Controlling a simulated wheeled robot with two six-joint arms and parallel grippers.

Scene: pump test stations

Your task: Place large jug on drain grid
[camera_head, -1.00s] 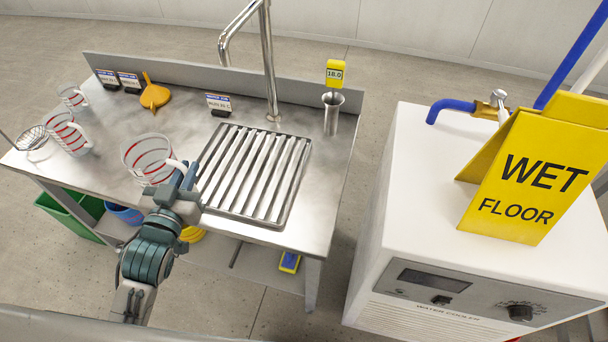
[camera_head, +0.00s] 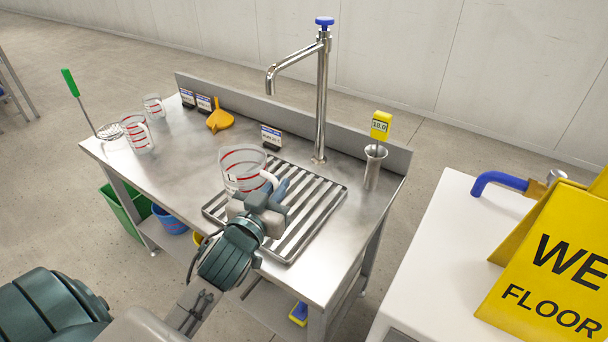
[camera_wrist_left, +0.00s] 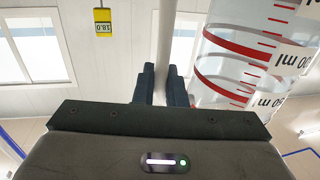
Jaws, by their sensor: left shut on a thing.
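The large jug (camera_head: 241,168), clear with red bands, is in my left gripper (camera_head: 272,188), which is shut on its white handle. In the head view the jug stands upright at the left edge of the drain grid (camera_head: 318,208); I cannot tell whether it touches the grid. In the left wrist view the jug (camera_wrist_left: 245,55) fills the right side, with the handle between the dark fingers (camera_wrist_left: 166,85). The grid is a striped metal tray, partly hidden by my left wrist. My right gripper is not in view.
A tall tap (camera_head: 321,90) stands behind the grid. A metal cup with a yellow thermometer (camera_head: 381,125) is to its right. Two smaller jugs (camera_head: 137,135) (camera_head: 154,106), a strainer and an orange funnel (camera_head: 219,120) are at left. A white cooler (camera_head: 440,235) with a yellow sign stands right.

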